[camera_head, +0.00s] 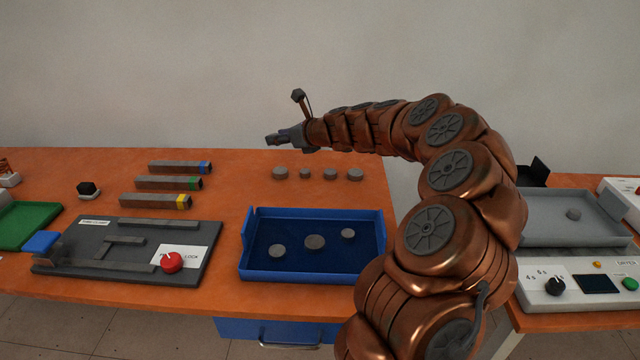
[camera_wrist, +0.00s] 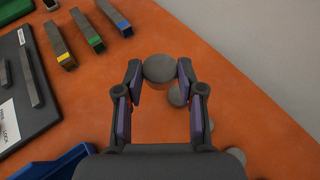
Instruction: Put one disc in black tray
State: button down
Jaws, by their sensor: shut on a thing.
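My gripper (camera_head: 273,138) is shut on a round grey disc (camera_wrist: 160,68), pinched between the two fingertips in the wrist view. In the head view the gripper is above the back of the orange table, and the held disc cannot be made out. Several more grey discs (camera_head: 330,174) lie in a row on the table, below and right of the gripper; some also show partly hidden behind the right finger in the wrist view (camera_wrist: 178,96). A black object (camera_head: 534,172) stands behind the grey tray at the right; I cannot tell whether it is the black tray.
A blue tray (camera_head: 380,220) holds three discs. A grey tray (camera_head: 600,238) with one disc stands right, behind a dryer panel (camera_head: 570,298). Three bars (camera_head: 168,183), a dark fixture (camera_head: 200,235) with a red knob, and a green tray (camera_head: 25,222) are left.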

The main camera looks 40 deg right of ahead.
aim_at(315, 189)
jog(key=s+d+f+n+g+y+b, duration=0.1)
jog(key=s+d+f+n+y+b, duration=0.2)
jog(key=s+d, duration=0.35)
jog(key=shift+m, duration=0.3)
notch_tip(315, 189, down, 10)
jog(key=shift+a+f+b, duration=0.15)
jog(key=shift+b, duration=0.9)
jog(key=c, duration=1.2)
grip_release()
jog(key=shift+f, duration=0.1)
jog(key=o, duration=0.5)
